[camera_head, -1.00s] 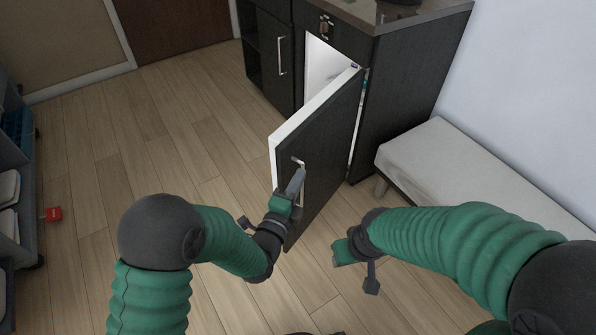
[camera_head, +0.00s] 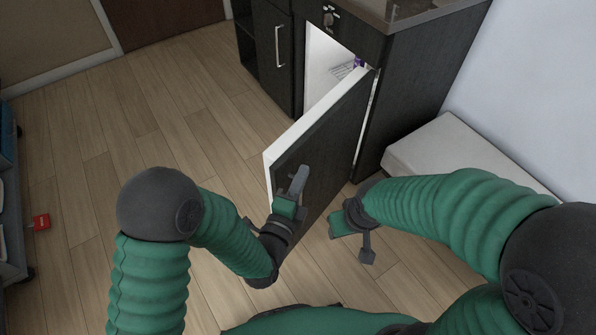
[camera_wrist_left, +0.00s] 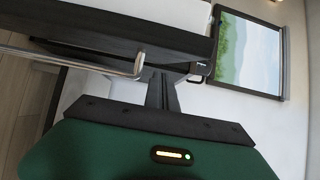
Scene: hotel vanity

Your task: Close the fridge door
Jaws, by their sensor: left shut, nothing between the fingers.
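The dark fridge door (camera_head: 330,138) with a white inner edge stands open, swung out from the low cabinet. The lit white fridge interior (camera_head: 325,65) shows through the gap. My left gripper (camera_head: 299,178) is shut and empty, at the outer face of the door near its free edge. In the left wrist view the shut fingers (camera_wrist_left: 162,92) are beside the end of the metal door handle (camera_wrist_left: 136,66); I cannot tell if they touch the door. In the head view the gripper largely hides the handle. My right gripper (camera_head: 350,240) hangs right of the door, apart from it; its jaws are unclear.
The dark cabinet (camera_head: 418,95) with a countertop stands behind the door. A pale bench (camera_head: 440,150) is at right by the wall. A shelf unit (camera_head: 10,190) and a small red box (camera_head: 41,222) are at left. The wooden floor (camera_head: 150,120) left of the door is clear.

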